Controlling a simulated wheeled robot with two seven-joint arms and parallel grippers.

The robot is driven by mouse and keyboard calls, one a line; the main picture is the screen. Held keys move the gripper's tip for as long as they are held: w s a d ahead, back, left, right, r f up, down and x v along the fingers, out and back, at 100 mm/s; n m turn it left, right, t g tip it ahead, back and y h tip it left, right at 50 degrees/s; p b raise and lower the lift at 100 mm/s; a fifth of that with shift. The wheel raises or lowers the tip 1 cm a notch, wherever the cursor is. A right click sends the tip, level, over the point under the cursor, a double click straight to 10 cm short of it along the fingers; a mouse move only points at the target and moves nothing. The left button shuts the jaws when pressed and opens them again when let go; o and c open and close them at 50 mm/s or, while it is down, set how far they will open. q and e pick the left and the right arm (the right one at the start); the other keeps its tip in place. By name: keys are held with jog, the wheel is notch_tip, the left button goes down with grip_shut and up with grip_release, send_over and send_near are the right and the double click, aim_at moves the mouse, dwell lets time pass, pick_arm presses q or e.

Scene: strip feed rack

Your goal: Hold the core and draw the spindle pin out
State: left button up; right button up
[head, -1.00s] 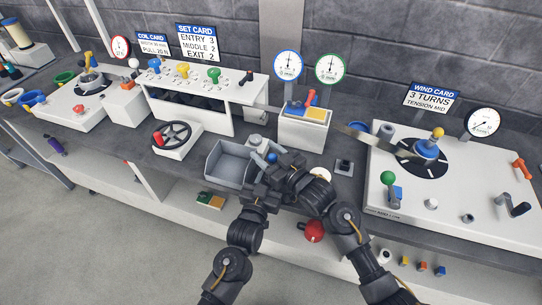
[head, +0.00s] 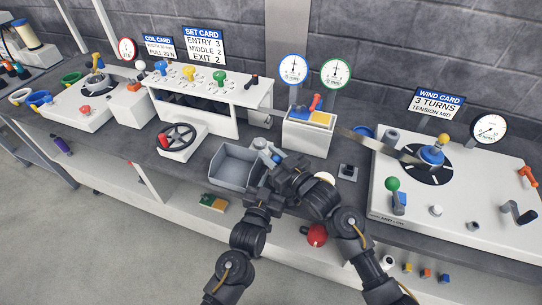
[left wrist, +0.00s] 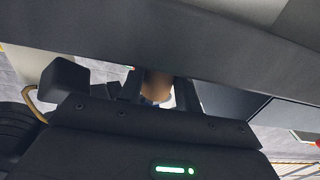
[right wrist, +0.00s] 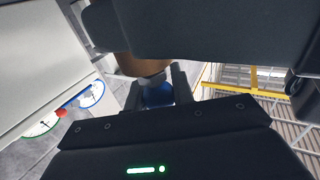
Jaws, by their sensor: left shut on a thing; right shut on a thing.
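My left gripper (left wrist: 158,88) is shut on the brown core (left wrist: 158,84), which shows between its fingers in the left wrist view. My right gripper (right wrist: 158,92) is shut on the blue end of the spindle pin (right wrist: 158,96), close to the brown core (right wrist: 140,65) in the right wrist view. In the head view both grippers are close together at the right side of the grey bin, and a blue part (head: 276,158) shows at the right gripper's tip. The grippers hide most of the core and pin there, so I cannot tell how far the pin sits inside.
An open grey bin (head: 232,168) stands left of the grippers. A white box with a blue and yellow top (head: 308,136) stands behind them. The white winding machine (head: 460,195) is at the right, and a black handwheel (head: 177,138) is at the left. A red knob (head: 317,235) is below my right forearm.

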pick_arm(q)
jog(key=shift+f, duration=0.2)
pick_arm(e)
notch_tip(320, 180, up, 6)
dwell(1.2)
dwell(0.6)
notch_tip(320, 180, up, 7)
dwell(0.7)
pick_arm(q)
jog(key=o, duration=1.3)
jog(key=shift+r, duration=0.1)
jog(key=c, duration=0.7)
jog(key=shift+v, duration=3.95)
